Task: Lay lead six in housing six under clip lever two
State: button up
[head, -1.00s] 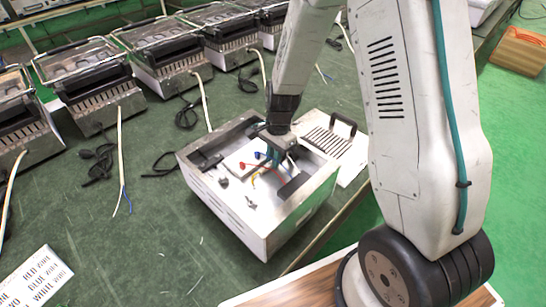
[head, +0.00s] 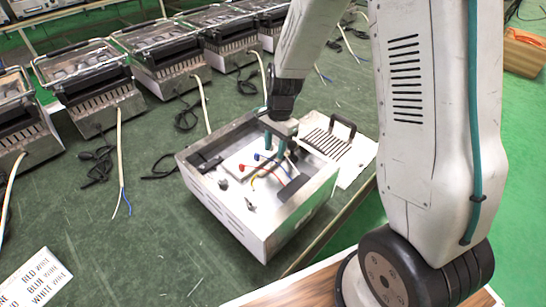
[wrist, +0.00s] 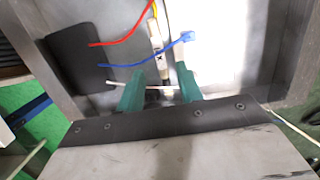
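The open metal housing (head: 235,212) stands on the green bench, its inside facing up. My gripper (head: 275,150) is over its inner far side, pointing down. In the wrist view my gripper (wrist: 160,88) has two teal fingers, set apart. A thin white lead (wrist: 115,84) crosses near the fingertips; I cannot tell whether it touches them. A red lead (wrist: 112,41) lies farther left. A pale connector strip (wrist: 156,45) lies beyond the fingers, partly hidden. The lever and housing numbers cannot be read.
A slotted metal panel with a black handle (head: 330,143) lies right of the housing. Several similar appliances (head: 85,80) with cords line the back. A label card (head: 35,280) lies at front left. The bench left of the housing is mostly clear.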

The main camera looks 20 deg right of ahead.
jog(key=s+d+r+n+t, duration=0.1)
jog(key=s+r+n, duration=0.2)
jog(key=s+r, duration=0.5)
jog(key=s+r+n, duration=0.4)
jog(key=r, duration=0.9)
jog(key=s+r+n, duration=0.2)
jog(key=s+n, duration=0.1)
jog(key=s, duration=0.4)
jog(key=s+d+r+n+h, duration=0.1)
jog(key=s+r+n, duration=0.1)
jog(key=s, duration=0.5)
jog(key=shift+s+d+n+t+h, duration=0.2)
jog(key=shift+n+t+h, duration=0.15)
jog(key=shift+n, duration=0.35)
